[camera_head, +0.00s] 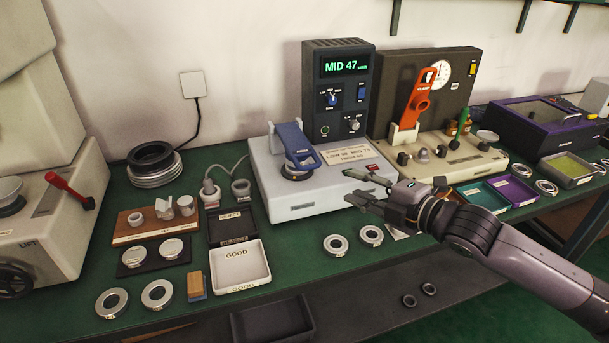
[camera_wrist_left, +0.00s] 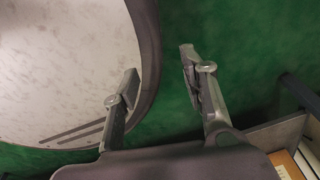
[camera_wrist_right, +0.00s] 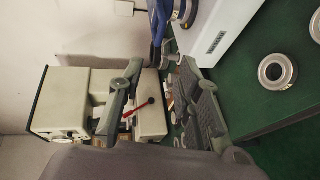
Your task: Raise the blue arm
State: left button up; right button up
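The blue arm (camera_head: 297,143) is mounted on the light grey tester base (camera_head: 317,201) at the centre of the bench. It leans down toward the front, with its loop end low over a dark round seat. My right gripper (camera_head: 357,190) is open and empty, just right of the blue arm near the base's front right part, and apart from the arm. In the right wrist view, the blue arm (camera_wrist_right: 158,24) shows at the top, beyond the open fingers (camera_wrist_right: 160,90). My left gripper (camera_wrist_left: 160,75) is open and empty in the left wrist view; it is not in the head view.
A dark display unit (camera_head: 338,90) reading MID 47 stands behind the base. An orange-handled device (camera_head: 440,149) stands to the right. Loose rings (camera_head: 336,245) lie in front. A white GOOD tray (camera_head: 239,267) and a wooden block (camera_head: 196,286) are at front left.

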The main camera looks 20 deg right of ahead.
jog(key=x, duration=0.2)
jog(key=p, duration=0.1)
send_near(307, 168)
jog(key=w, duration=0.3)
jog(key=x, duration=0.4)
jog(key=p+x, duration=0.1)
jog(key=x, duration=0.1)
jog(key=shift+a+f, duration=0.35)
jog(key=shift+a, duration=0.1)
pick_arm(q)
jog(key=shift+s+d+r, duration=0.1)
jog(key=shift+s+r, duration=0.05)
jog(key=shift+r, duration=0.4)
jog(key=shift+s+r, duration=0.1)
jog(key=shift+r, duration=0.45)
pick_arm(e)
jog(key=shift+w+a+f, duration=0.25)
jog(key=shift+w+a, duration=0.05)
jog(key=shift+w, duration=0.35)
jog(key=shift+c, duration=0.4)
grip_shut()
pick_arm(q)
jog(key=shift+s, duration=0.2)
pick_arm(e)
jog(key=shift+f, duration=0.1)
